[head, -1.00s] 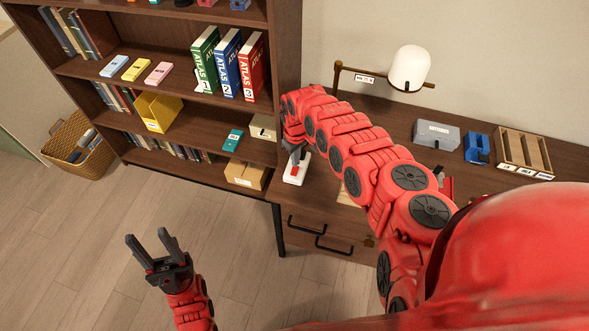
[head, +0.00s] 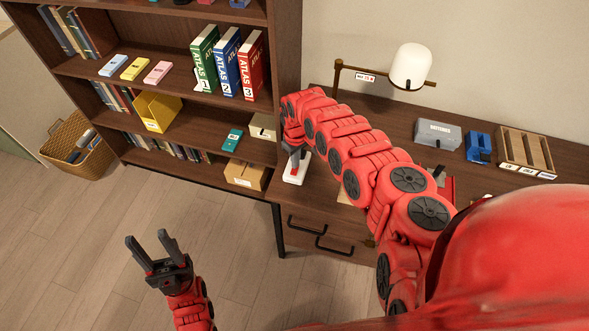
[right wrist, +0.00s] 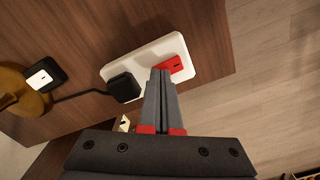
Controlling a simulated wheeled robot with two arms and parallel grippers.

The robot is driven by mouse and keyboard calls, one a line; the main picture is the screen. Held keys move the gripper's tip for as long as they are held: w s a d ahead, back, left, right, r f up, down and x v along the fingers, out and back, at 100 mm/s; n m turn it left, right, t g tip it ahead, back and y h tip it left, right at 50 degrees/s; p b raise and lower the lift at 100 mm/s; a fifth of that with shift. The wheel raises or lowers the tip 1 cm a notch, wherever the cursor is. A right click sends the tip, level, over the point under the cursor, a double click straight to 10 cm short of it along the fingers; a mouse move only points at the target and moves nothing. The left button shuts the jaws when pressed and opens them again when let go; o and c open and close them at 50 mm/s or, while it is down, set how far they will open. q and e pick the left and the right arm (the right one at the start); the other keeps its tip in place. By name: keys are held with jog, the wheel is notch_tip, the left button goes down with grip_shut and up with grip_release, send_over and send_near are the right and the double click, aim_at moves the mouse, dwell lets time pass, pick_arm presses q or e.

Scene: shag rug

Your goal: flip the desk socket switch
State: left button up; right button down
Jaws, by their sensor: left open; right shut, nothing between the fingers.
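The desk socket (head: 297,168) is a white strip at the left end of the desk. In the right wrist view the white socket strip (right wrist: 180,46) carries a red switch (right wrist: 172,65) and a black plug (right wrist: 123,88) with a cable. My right gripper (head: 295,158) is shut and empty, pointing down at the socket. In the right wrist view its fingertips (right wrist: 161,72) are at the red switch's edge and partly cover it; I cannot tell whether they touch. My left gripper (head: 151,244) is open and empty above the floor, away from the desk.
A bookshelf (head: 290,60) stands left of the desk. A lamp (head: 409,68), a grey box (head: 437,134), a blue item (head: 479,147) and a wooden tray (head: 527,150) are on the desk. In the right wrist view a black-and-white switch plate (right wrist: 43,77) lies near a yellowish round base (right wrist: 18,92).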

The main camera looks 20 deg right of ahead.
jog(key=shift+f, duration=0.2)
jog(key=shift+s+r, duration=0.1)
jog(key=shift+r+p, duration=0.8)
jog(key=shift+r, duration=0.1)
notch_tip(320, 180, up, 5)
jog(key=p, duration=0.4)
jog(key=shift+r, duration=0.1)
